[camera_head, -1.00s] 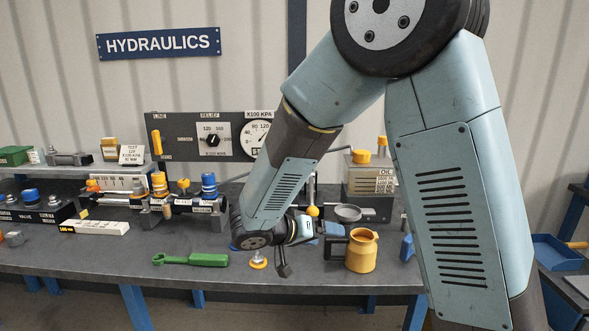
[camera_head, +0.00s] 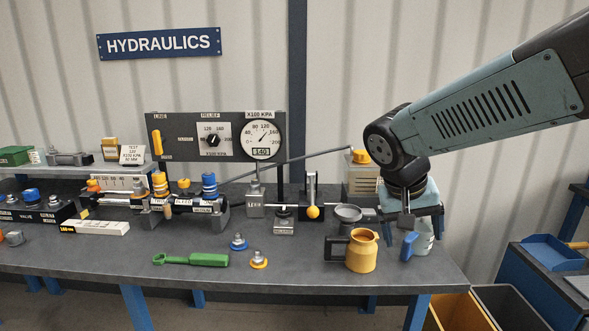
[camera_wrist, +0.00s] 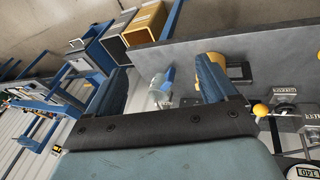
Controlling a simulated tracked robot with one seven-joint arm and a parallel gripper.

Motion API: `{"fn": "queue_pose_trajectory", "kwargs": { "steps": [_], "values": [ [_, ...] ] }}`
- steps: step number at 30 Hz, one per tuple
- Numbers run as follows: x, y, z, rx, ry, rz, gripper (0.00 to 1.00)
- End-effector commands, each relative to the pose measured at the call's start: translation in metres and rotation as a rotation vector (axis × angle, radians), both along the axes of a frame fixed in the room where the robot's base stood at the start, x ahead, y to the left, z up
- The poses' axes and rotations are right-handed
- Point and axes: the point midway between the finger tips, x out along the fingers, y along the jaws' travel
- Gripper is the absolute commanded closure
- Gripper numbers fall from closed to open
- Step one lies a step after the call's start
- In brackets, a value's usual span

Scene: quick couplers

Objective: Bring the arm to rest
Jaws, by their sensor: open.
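My gripper (camera_head: 411,218) is open and empty at the right end of the bench in the camera_head view, with my arm reaching in from the upper right. It is above and partly in front of a clear bottle with a blue handle (camera_head: 409,246). In the camera_wrist view, its two blue fingers stand wide apart, and the bottle (camera_wrist: 158,92) shows between them, held by neither. A blue coupler (camera_head: 238,242) and a yellow-ringed coupler (camera_head: 258,260) stand on the bench, well left of my gripper.
A yellow jug (camera_head: 362,252) stands left of my gripper, and a grey oil unit (camera_head: 360,181) is behind. A long pump lever (camera_head: 310,156) slants up toward my arm. A green wrench (camera_head: 192,259) lies in front. Open bins (camera_head: 508,305) stand below the bench's right end.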

Motion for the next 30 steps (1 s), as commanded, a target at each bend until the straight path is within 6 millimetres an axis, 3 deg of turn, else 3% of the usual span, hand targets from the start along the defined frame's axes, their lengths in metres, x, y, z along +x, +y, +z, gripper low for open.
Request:
{"fn": "queue_pose_trajectory", "kwargs": {
  "steps": [9,15,30],
  "values": [
    [-0.043,-0.012,0.030,0.189,-0.128,0.127,0.14],
    [-0.061,-0.012,0.044,0.246,-0.227,0.206,0.14],
    [-0.069,-0.012,0.051,0.261,-0.276,0.248,0.14]
  ]
}}
